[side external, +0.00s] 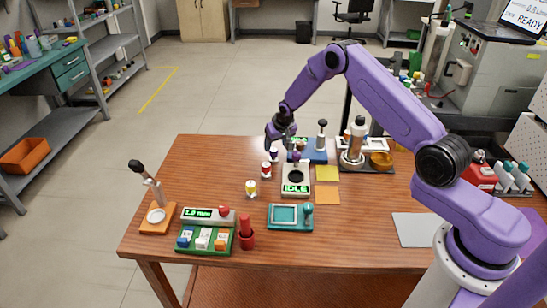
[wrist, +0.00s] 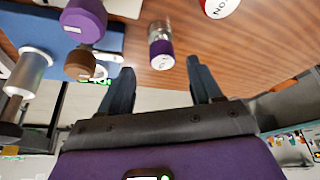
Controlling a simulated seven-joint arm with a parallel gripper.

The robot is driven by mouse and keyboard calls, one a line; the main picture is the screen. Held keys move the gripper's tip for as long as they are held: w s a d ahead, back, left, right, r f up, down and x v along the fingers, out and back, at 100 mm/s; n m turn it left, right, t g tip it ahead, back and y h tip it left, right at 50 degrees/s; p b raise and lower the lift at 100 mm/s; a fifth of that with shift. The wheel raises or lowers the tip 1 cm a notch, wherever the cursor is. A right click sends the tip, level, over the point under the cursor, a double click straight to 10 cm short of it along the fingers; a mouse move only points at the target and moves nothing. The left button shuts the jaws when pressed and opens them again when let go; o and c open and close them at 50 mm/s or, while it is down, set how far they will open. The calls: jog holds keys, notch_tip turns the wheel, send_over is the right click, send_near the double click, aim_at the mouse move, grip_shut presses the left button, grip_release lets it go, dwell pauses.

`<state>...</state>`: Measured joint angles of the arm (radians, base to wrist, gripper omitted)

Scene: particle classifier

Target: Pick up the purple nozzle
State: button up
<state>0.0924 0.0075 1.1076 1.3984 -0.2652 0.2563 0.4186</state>
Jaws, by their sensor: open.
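In the side external view the nozzle (side external: 273,156) shows as a small dark purple shape just below my gripper (side external: 279,143), near the table's back edge. The gripper points down above it. Whether a finger touches it cannot be told.
A red-and-white can (side external: 266,169) stands close in front, also in the wrist view (wrist: 220,6). A blue base (side external: 316,157) with a metal post (side external: 322,136) is to the right. A purple-topped piece (wrist: 85,20) sits by that base. A device reading IDLE (side external: 296,188) is nearby.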

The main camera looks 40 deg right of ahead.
aim_at(274, 150)
jog(key=shift+x, duration=2.55)
jog(key=shift+a, duration=0.15)
jog(key=c, duration=1.2)
